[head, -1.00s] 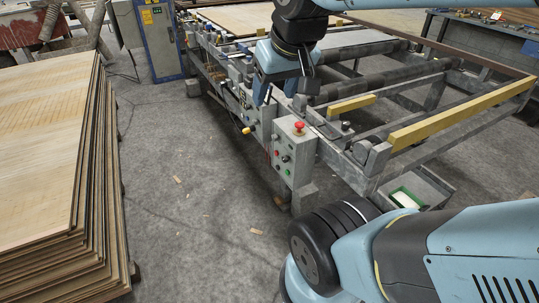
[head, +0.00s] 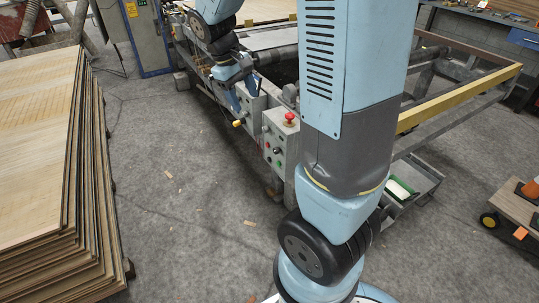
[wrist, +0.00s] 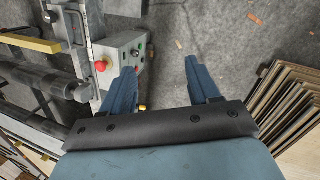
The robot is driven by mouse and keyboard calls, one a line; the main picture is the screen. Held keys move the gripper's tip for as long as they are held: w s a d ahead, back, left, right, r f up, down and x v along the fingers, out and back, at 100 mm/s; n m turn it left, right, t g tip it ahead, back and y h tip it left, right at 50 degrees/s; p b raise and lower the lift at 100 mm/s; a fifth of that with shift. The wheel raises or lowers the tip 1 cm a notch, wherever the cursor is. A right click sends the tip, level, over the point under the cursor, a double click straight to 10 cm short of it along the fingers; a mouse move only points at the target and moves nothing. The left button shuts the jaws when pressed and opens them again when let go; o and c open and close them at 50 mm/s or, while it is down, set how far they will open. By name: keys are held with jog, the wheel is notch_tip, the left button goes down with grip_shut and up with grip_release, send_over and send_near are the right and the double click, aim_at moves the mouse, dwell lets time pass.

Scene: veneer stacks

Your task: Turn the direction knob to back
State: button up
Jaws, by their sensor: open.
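The grey control box (head: 281,140) is on the front of the roller machine. It has a red mushroom button (head: 289,118) on top and small buttons and a dark knob (head: 277,150) on its front face. I cannot read any labels or the knob's setting. My gripper (head: 237,100) is open and empty, left of the box and apart from it. In the wrist view the box (wrist: 119,50) lies beyond the left finger of my gripper (wrist: 162,70), partly covered by it. The small controls on its face show near that fingertip.
A yellow-tipped lever (head: 238,123) sticks out left of the box.

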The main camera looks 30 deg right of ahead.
jog(key=w+f+n+g+h, duration=0.25)
jog(key=w+f, duration=0.25)
jog(key=f, duration=0.4)
jog(key=w+f+n+g+h, duration=0.1)
jog(key=w+f+n+h, duration=0.15)
jog(key=w+f, duration=0.45)
jog(key=n+t+h, duration=0.5)
jog(key=n+h, duration=0.3)
jog(key=h, duration=0.2)
send_near(274, 152)
jog(key=d, duration=0.8)
jog(key=shift+w+r, duration=0.1)
jog(key=shift+w, duration=0.1)
jog(key=shift+n, duration=0.3)
jog(key=c, duration=1)
